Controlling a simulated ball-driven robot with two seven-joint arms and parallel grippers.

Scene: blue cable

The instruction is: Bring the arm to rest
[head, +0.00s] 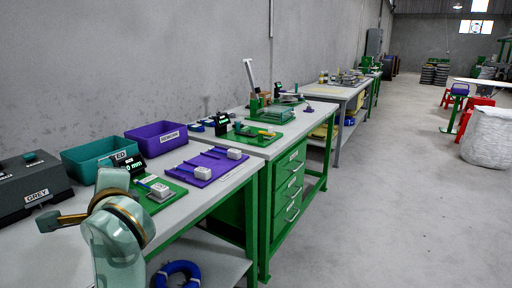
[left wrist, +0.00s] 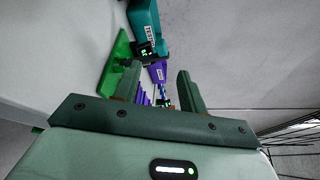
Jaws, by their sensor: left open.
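My left gripper (left wrist: 159,70) shows in the left wrist view with its two fingers apart and nothing between them. Past the fingers, tilted in that view, are a green board (left wrist: 116,64), a teal bin (left wrist: 144,20) and a purple bin (left wrist: 158,73). In the head view my left arm (head: 118,236) is bent up in front of the near workbench (head: 60,262), and I cannot make out its fingers there. A coil of blue cable (head: 178,266) lies on the lower shelf, partly cut off by the frame. My right gripper is in neither view.
On the near bench stand a grey box (head: 32,182), a teal bin (head: 90,160), a purple bin (head: 156,139), a green board (head: 156,193) and a purple board (head: 207,166) with white blocks. A green-framed bench (head: 284,140) stands beyond.

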